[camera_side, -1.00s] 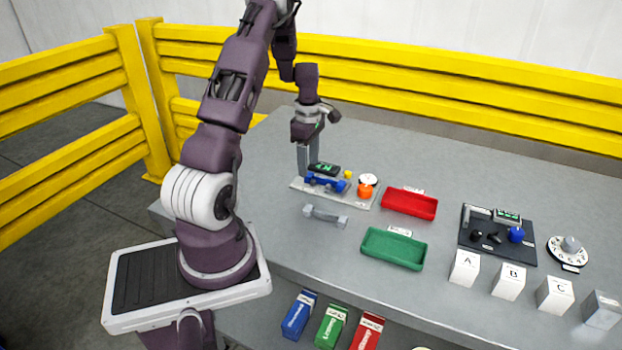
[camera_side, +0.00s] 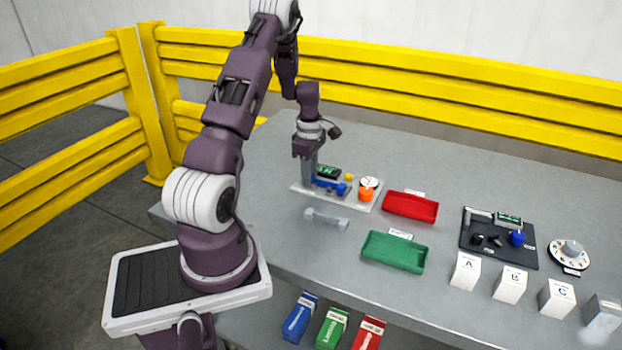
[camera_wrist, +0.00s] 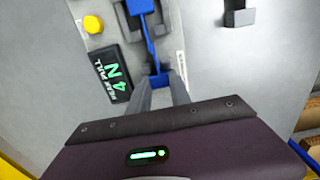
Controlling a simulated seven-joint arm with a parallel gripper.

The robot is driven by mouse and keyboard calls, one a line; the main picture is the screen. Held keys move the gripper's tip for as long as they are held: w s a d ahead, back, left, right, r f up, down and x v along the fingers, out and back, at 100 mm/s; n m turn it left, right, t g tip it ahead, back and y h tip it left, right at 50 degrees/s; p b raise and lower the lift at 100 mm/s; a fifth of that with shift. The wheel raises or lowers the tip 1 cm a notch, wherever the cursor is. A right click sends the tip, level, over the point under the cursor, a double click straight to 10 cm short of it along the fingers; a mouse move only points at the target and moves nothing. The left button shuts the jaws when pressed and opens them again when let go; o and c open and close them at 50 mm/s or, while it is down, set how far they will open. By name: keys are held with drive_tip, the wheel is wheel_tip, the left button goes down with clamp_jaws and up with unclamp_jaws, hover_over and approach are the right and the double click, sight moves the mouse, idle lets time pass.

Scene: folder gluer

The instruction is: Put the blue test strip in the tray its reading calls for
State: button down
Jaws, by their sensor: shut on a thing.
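The blue test strip (camera_wrist: 150,45) runs from the grey clamp of a pull tester to my fingers in the wrist view; in the side view it is a small blue shape (camera_side: 326,184). My gripper (camera_wrist: 160,84) is shut on its near end, low over the tester's plate (camera_side: 302,189). The black display (camera_wrist: 109,73) beside it appears to read "PEAK PULL 4 N". The red tray (camera_side: 411,206) and the green tray (camera_side: 393,252) stand to the right, both empty. White cards behind them are too small to read.
A yellow button (camera_wrist: 93,24) and an orange knob (camera_side: 366,194) are on the tester. A grey bar-shaped piece (camera_side: 326,219) lies in front of it. A black fixture (camera_side: 499,238), a dial (camera_side: 569,253) and lettered blocks (camera_side: 466,270) stand at the right. Yellow rails run behind the table.

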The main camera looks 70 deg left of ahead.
wheel_tip(320, 180, up, 9)
drive_tip(key=shift+w, duration=0.1)
drive_tip(key=w, duration=0.1)
approach(393, 204)
drive_tip(key=shift+s+a+f, duration=0.1)
drive_tip(key=shift+s+a, duration=0.05)
drive_tip(key=shift+a, duration=0.25)
drive_tip(key=shift+d+f, duration=0.15)
drive_tip(key=shift+d, duration=0.15)
drive_tip(key=shift+f, duration=2.9)
